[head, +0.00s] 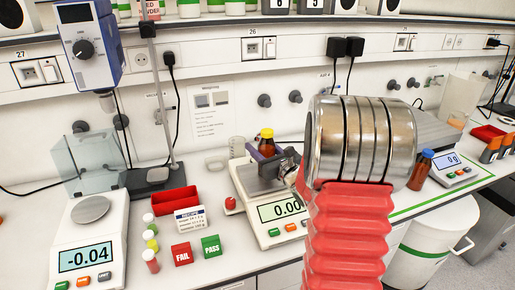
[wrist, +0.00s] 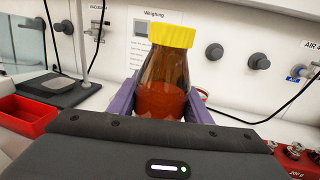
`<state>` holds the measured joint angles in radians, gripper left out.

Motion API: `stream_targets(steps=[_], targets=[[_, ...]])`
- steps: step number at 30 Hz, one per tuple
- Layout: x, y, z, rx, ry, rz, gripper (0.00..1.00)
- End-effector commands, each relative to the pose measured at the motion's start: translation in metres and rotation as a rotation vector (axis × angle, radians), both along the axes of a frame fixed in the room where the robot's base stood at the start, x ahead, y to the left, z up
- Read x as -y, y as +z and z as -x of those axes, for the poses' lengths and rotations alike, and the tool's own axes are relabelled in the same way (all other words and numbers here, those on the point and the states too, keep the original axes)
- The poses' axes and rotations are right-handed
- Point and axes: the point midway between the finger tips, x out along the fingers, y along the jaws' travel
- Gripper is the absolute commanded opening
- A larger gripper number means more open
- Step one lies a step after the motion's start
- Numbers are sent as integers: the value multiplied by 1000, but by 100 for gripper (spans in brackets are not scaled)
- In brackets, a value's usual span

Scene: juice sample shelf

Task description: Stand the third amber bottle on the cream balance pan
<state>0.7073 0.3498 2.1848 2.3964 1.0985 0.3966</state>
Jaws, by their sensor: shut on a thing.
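An amber bottle with a yellow cap (wrist: 165,80) stands upright between the purple fingers of my gripper (wrist: 165,105), which is shut on it. In the head view the same bottle (head: 266,147) shows behind my gripper (head: 262,163), over the middle balance (head: 272,232), which reads 0.00. My gripper and arm hide most of that balance's pan and the bottle's base, so I cannot tell whether the bottle touches the pan. An amber bottle with a blue cap (head: 420,172) stands at the right, beside the right balance (head: 453,168).
A left balance (head: 88,245) reads -0.04, and its round grey pan is empty. A red tray (head: 176,200), a recipe card (head: 189,220), red FAIL (head: 182,254) and green PASS (head: 211,247) blocks and small capped vials (head: 150,240) lie between the balances. A stand (head: 160,90) rises behind.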

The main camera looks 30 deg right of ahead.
Motion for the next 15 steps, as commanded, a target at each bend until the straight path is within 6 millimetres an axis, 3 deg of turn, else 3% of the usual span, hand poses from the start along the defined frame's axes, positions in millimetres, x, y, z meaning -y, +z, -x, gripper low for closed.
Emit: stream_targets(steps=[3,4,12,15], targets=[[0,-1,0,1,0,0,14],[0,-2,0,0,0,0,45],[0,-1,0,0,0,0,63],[0,-1,0,0,0,0,63]])
